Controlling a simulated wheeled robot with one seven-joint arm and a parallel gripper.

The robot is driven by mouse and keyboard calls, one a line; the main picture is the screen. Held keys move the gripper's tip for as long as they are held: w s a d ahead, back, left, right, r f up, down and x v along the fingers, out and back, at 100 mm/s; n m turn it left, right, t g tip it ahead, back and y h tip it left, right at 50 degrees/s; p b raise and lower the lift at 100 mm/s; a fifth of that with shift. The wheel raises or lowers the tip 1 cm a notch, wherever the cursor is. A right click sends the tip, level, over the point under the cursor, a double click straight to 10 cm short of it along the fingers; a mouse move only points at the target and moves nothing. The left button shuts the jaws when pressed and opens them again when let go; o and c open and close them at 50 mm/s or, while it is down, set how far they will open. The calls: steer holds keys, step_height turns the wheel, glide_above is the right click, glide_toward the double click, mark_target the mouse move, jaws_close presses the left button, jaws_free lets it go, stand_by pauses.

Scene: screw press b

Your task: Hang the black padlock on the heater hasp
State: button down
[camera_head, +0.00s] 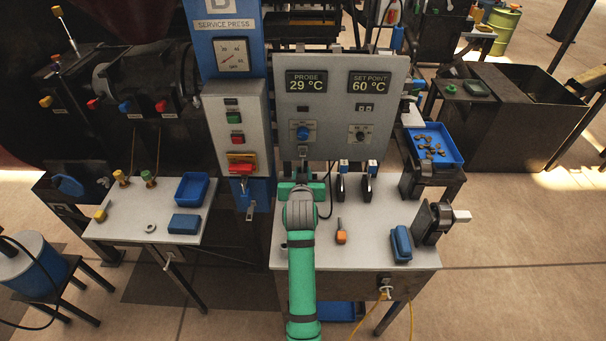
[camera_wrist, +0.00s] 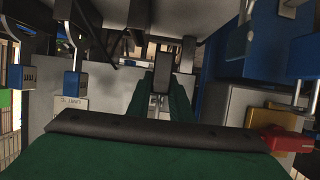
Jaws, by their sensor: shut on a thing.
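My gripper (camera_head: 302,186) is below the lower left of the grey heater panel (camera_head: 338,108), above the back of the white table. In the wrist view its green fingers (camera_wrist: 160,88) are closed on a dark body, the black padlock (camera_wrist: 164,72). Bright metal, apparently its shackle, shows beside the body. Most of the padlock is hidden by my gripper in the head view. A small metal fitting, apparently the heater hasp (camera_head: 303,152), hangs at the panel's lower edge just above my gripper. I cannot tell whether the shackle touches it.
The red-and-yellow switch (camera_head: 242,163) is to the left.

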steer(key=shift+w, duration=1.35)
steer(key=shift+w, duration=0.15)
stand_by(0.4)
steer(key=shift+w, duration=0.65)
steer(key=shift+f, duration=0.2)
steer(key=shift+f, duration=0.55)
stand_by(0.5)
steer(key=c, duration=1.5)
jaws_free()
